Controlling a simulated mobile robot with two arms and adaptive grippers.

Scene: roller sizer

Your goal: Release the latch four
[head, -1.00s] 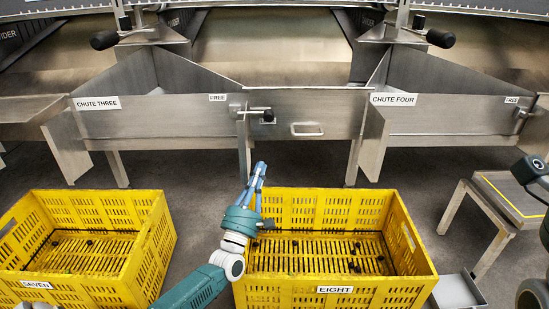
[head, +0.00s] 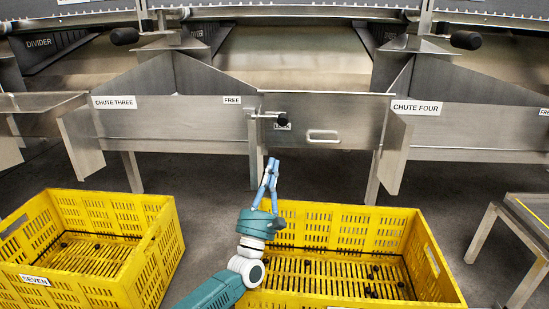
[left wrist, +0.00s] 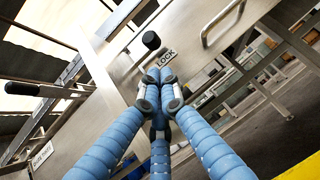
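A latch with a black knob (head: 283,120) sits at the right end of the chute three panel (head: 180,125), beside a plain gate panel with a bar handle (head: 323,136). The left wrist view shows the knob (left wrist: 151,40) above a "LOCK" label (left wrist: 160,74). The chute four panel (head: 470,125) is at the right; its far end is cut off. No label shows which latch is number four. My left gripper (head: 271,162) is below and slightly left of the knob, apart from it. Its blue fingers (left wrist: 160,80) meet at the tips with nothing visible between them. My right gripper is out of view.
Yellow crate seven (head: 166,226) stands at the left and another yellow crate (head: 345,216) stands under my left gripper, both holding small dark pieces. A metal stand (head: 512,232) is at the right. Black handles (head: 466,40) stick out above the chutes. Floor shows between crates and chutes.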

